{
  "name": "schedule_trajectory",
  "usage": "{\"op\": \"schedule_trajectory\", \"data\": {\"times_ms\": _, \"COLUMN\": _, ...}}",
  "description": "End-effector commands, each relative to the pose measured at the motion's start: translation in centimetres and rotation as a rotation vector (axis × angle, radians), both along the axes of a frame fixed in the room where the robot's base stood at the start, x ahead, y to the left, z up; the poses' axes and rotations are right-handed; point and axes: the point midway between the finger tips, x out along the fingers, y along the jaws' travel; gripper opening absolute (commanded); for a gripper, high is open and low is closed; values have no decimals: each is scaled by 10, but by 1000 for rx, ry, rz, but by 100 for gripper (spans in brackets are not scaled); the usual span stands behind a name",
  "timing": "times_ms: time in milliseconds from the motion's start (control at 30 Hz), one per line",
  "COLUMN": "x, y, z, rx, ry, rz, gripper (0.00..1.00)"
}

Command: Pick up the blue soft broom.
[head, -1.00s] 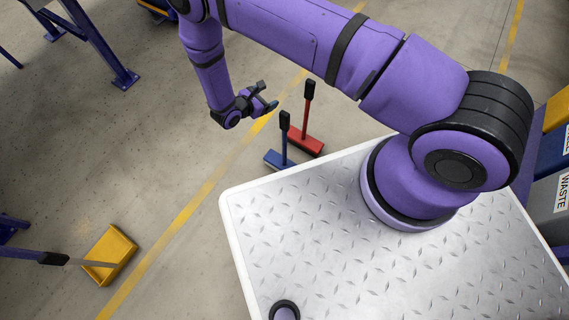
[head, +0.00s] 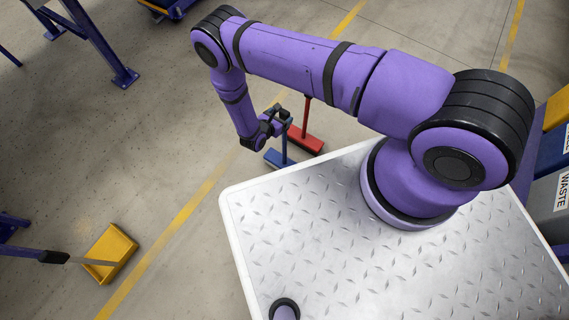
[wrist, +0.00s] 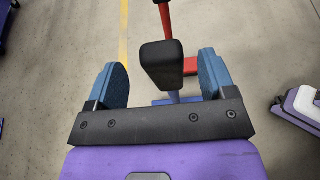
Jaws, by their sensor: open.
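The blue broom stands upright on the floor, its blue head (head: 279,158) on the ground just beyond my platform's edge. In the wrist view its black handle grip (wrist: 162,65) rises between the two blue finger pads of my gripper (wrist: 163,80), apart from both pads. A bit of the blue broom head (wrist: 170,100) shows below, mostly hidden by my gripper. My gripper (head: 278,115) is open at the top of the broom's handle in the head view, where it hides the black grip.
A red broom (head: 306,143) stands upright close behind the blue one; its head also shows in the wrist view (wrist: 191,66). A yellow dustpan (head: 110,252) lies at left. Waste bins (head: 562,190) are at right. Floor left of the brooms is clear.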

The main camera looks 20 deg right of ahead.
Motion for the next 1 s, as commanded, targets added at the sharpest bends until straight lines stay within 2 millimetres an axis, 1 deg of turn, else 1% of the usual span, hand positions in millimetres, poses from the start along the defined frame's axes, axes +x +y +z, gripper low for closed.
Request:
{"op": "schedule_trajectory", "data": {"times_ms": 200, "x": 14, "y": -25, "z": -11, "rx": 0, "ry": 0, "rz": -4, "gripper": 77}}
{"op": "schedule_trajectory", "data": {"times_ms": 300, "x": 21, "y": -33, "z": -15, "rx": 1, "ry": -1, "rz": -3, "gripper": 77}}
{"op": "schedule_trajectory", "data": {"times_ms": 433, "x": 25, "y": -38, "z": -18, "rx": 0, "ry": 0, "rz": -1, "gripper": 77}}
{"op": "schedule_trajectory", "data": {"times_ms": 633, "x": 25, "y": -38, "z": -18, "rx": 0, "ry": 0, "rz": -1, "gripper": 77}}
{"op": "schedule_trajectory", "data": {"times_ms": 667, "x": 25, "y": -38, "z": -18, "rx": 0, "ry": 0, "rz": -1, "gripper": 74}}
{"op": "schedule_trajectory", "data": {"times_ms": 700, "x": 25, "y": -38, "z": -18, "rx": 0, "ry": 0, "rz": -1, "gripper": 65}}
{"op": "schedule_trajectory", "data": {"times_ms": 767, "x": 25, "y": -38, "z": -18, "rx": 0, "ry": 0, "rz": -1, "gripper": 51}}
{"op": "schedule_trajectory", "data": {"times_ms": 800, "x": 25, "y": -38, "z": -18, "rx": 0, "ry": 0, "rz": -1, "gripper": 42}}
{"op": "schedule_trajectory", "data": {"times_ms": 867, "x": 25, "y": -38, "z": -18, "rx": 0, "ry": 0, "rz": -1, "gripper": 28}}
{"op": "schedule_trajectory", "data": {"times_ms": 900, "x": 25, "y": -38, "z": -18, "rx": 0, "ry": 0, "rz": -1, "gripper": 19}}
{"op": "schedule_trajectory", "data": {"times_ms": 933, "x": 25, "y": -38, "z": -18, "rx": 0, "ry": 0, "rz": -1, "gripper": 12}}
{"op": "schedule_trajectory", "data": {"times_ms": 967, "x": 25, "y": -38, "z": -18, "rx": 0, "ry": -1, "rz": 0, "gripper": 9}}
{"op": "schedule_trajectory", "data": {"times_ms": 1000, "x": 25, "y": -38, "z": -18, "rx": 0, "ry": -1, "rz": 0, "gripper": 9}}
